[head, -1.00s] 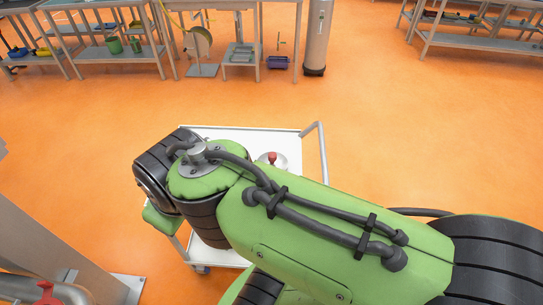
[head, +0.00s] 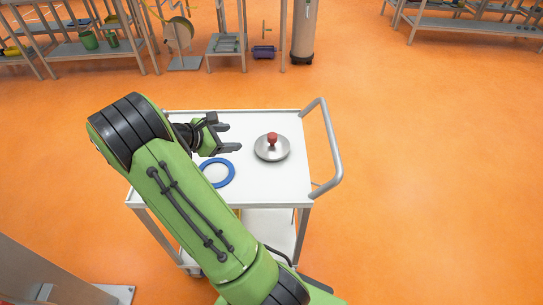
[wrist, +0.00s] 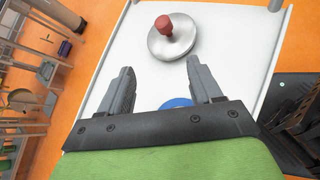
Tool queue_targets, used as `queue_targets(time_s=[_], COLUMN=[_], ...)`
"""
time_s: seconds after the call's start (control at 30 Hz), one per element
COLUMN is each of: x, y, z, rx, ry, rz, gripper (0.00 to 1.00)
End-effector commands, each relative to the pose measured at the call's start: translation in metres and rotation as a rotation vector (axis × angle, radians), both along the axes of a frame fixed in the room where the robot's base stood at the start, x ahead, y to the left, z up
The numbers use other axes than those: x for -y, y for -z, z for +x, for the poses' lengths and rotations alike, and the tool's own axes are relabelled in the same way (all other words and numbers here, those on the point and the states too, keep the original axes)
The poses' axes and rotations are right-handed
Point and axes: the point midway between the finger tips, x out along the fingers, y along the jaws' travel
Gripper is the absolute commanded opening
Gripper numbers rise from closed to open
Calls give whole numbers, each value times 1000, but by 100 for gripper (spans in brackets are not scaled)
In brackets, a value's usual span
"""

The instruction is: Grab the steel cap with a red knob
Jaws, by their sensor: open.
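The steel cap (head: 272,151) is a round, shallow silver dome with a red knob (head: 272,138) standing up at its middle. It sits upright on the white top of a cart (head: 285,190), toward the right end. My gripper (head: 230,138) is open and empty, left of the cap and apart from it, with its fingers pointing toward it. In the wrist view the cap (wrist: 181,44) and its red knob (wrist: 163,25) show ahead, beyond the two spread fingertips (wrist: 160,72).
A blue ring (head: 217,172) lies on the cart top below my gripper, partly hidden by my arm. The cart's grey handle (head: 331,150) rises at its right end. The orange floor (head: 430,190) to the right is clear. Workbenches stand at the back.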

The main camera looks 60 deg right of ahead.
Motion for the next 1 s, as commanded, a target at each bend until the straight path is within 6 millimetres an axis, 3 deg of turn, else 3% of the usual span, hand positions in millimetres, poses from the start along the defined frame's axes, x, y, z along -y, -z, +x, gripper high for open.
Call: queue_targets(time_s=[0.03, 0.1, 0.27, 0.6, 1.0], x=[13, 25, 40, 106, 157], y=[28, 42, 51, 82, 108], z=[-4, -9, -17, -49, -73], rx=[-115, -242, -348, -345, -343], ry=[-19, -45, -64, -62, -63], rz=[-24, -49, -66, -62, -63], gripper=[64, 64, 64, 64, 64])
